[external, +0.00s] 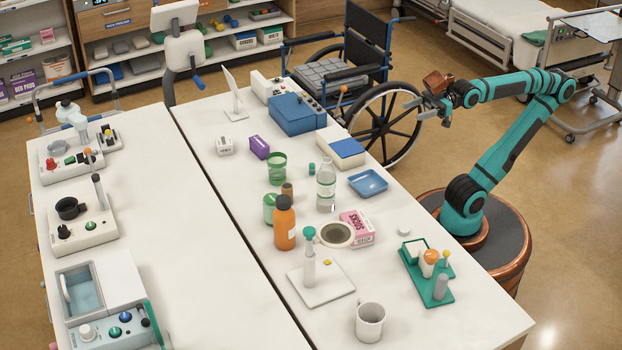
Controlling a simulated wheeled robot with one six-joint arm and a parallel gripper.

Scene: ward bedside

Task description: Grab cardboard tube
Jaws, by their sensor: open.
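A small brown upright cylinder (287,189), which looks like the cardboard tube, stands on the white table in the external view. Its lower part is hidden behind an orange bottle (285,225). A green cup (277,172) stands just behind it, and another green container (269,209) is close at its left. My gripper (421,107) is open and empty. It is raised in the air to the right of the table, in front of the wheelchair's wheel, and well away from the brown cylinder.
A clear bottle (326,187), a beige ring-shaped roll (336,234), a pink box (357,228) and a blue tray (368,183) stand nearby. A white stand (321,284), a mug (369,321) and a green rack (428,275) are nearer the front. The left table's middle is clear.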

